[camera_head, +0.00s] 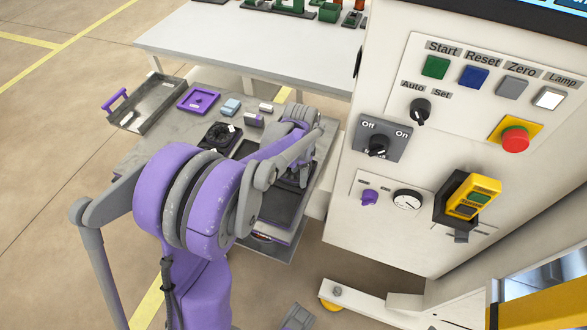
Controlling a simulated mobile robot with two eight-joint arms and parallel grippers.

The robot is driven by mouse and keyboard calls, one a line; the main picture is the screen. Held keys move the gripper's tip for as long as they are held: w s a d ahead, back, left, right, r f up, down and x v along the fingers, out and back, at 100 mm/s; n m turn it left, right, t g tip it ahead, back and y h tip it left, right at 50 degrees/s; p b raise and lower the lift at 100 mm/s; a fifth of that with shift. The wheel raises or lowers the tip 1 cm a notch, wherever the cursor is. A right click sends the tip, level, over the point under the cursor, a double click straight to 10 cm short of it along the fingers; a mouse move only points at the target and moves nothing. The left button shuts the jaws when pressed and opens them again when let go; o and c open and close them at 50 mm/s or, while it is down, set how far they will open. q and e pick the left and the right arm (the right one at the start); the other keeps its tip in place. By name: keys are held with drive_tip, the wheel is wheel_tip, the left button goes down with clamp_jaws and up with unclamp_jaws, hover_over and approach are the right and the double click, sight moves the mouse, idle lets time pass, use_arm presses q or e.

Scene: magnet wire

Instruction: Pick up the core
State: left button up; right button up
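My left arm reaches from the bottom left over the grey worktable. My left gripper (297,176) is at the table's right side, low and beside the machine cabinet. My own wrist and forearm cover much of it, so its fingers cannot be made out. I cannot tell for certain which piece is the core. A black round-centred part (219,136) lies on the table left of the gripper, apart from it. Anything under the gripper is hidden. My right gripper does not show.
The grey worktable (150,150) also bears a metal tray (150,108), a purple square dish (199,99), a light blue block (230,107) and a small grey-purple block (253,120). A white control cabinet (375,235) stands close on the right. A white table (230,50) stands behind.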

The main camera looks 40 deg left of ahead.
use_arm(q)
clamp_jaws()
idle(1.1)
